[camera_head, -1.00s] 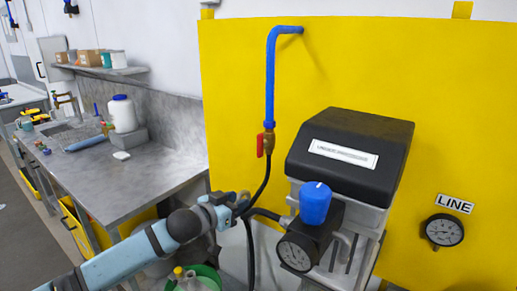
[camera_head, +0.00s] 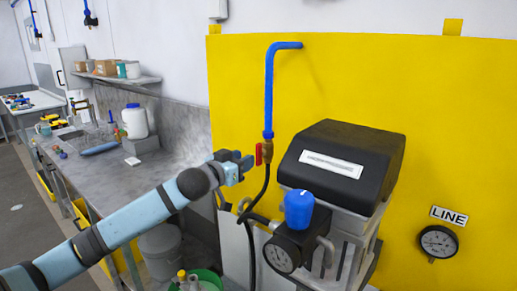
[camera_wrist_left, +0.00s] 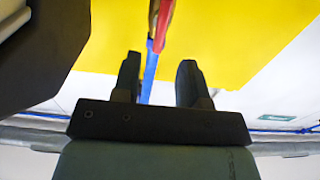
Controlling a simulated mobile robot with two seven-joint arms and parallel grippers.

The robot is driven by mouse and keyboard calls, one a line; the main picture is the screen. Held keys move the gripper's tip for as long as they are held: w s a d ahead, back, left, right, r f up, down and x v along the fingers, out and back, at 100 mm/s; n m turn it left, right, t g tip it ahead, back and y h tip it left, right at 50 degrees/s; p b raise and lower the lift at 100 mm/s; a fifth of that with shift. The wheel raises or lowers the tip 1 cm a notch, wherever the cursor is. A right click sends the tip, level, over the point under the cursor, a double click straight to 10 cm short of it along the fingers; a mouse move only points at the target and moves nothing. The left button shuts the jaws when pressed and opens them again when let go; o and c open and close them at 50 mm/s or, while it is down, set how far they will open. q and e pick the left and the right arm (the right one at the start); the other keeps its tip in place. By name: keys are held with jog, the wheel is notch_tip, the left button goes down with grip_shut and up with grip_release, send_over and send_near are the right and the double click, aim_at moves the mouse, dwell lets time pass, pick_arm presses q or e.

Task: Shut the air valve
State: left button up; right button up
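The air valve is a brass fitting (camera_head: 267,148) at the lower end of a blue pipe (camera_head: 269,90). Its red handle (camera_head: 258,154) stands upright, in line with the pipe, on the left side. A black hose hangs below. My left gripper (camera_head: 246,162) is just left of the handle, pointing at it. In the left wrist view the two fingers (camera_wrist_left: 160,78) are apart with nothing gripped. The red handle (camera_wrist_left: 164,22) shows past the fingertips, and the blue pipe (camera_wrist_left: 149,72) shows in the gap, farther back. My right gripper is not in view.
A machine with a black cover (camera_head: 345,150), a blue knob (camera_head: 299,209) and a gauge stands close right of the valve. A yellow panel (camera_head: 440,120) is behind. A grey bench (camera_head: 165,170) and a bucket (camera_head: 160,252) are at left.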

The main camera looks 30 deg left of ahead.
aim_at(256, 152)
pick_arm(q)
jog(key=w, duration=0.2)
jog(key=w+p, duration=0.1)
jog(key=w, duration=0.4)
jog(key=shift+w+d+p, duration=0.3)
jog(key=shift+p, duration=0.1)
jog(key=shift+c, duration=0.2)
grip_shut()
